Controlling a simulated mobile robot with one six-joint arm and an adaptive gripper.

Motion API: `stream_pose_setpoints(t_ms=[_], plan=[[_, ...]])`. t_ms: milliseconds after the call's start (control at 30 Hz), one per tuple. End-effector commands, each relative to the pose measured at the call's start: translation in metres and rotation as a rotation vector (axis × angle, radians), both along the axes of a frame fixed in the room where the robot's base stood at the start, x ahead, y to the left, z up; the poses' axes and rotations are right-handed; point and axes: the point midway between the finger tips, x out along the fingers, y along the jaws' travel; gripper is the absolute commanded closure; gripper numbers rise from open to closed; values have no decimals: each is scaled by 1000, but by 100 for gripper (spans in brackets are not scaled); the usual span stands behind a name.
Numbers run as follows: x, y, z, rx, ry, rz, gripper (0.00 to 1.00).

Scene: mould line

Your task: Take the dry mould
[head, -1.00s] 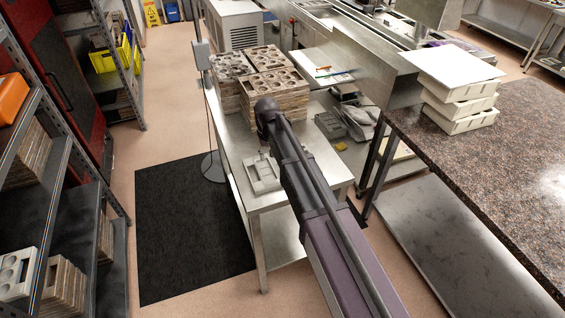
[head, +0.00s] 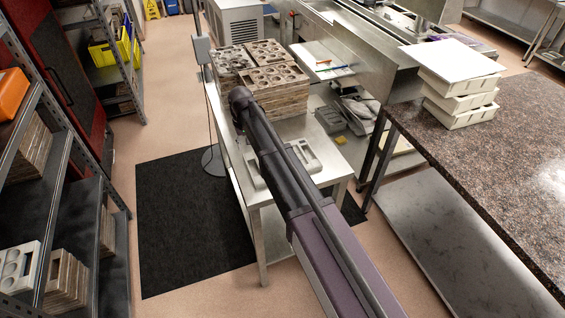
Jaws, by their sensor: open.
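Stacks of moulds with round cavities and brown sides stand on the steel table; the front stack (head: 278,76) is nearest, with others (head: 233,60) behind and to the left. A pale grey block with recesses (head: 305,156) lies near the front of the table, partly hidden behind my arm. A pale mould with round cavities (head: 17,268) stands on the left rack. I cannot tell by look which mould is dry. My dark arm reaches over the table, its visible rounded end in front of the stacks. My gripper does not show.
The steel table (head: 335,166) has bare room at its front right. White trays (head: 460,85) are stacked on the stone-topped counter (head: 480,150) at right. The rack at left holds more brown-edged moulds (head: 66,280). A black mat (head: 180,225) lies on the floor between.

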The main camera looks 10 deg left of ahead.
Motion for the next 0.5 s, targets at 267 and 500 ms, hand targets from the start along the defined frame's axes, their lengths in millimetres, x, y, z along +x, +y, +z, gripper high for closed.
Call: stream_pose_setpoints(t_ms=[267,500], plan=[[0,0,-24,0,0,0,50],[0,0,-42,0,0,-1,50]])
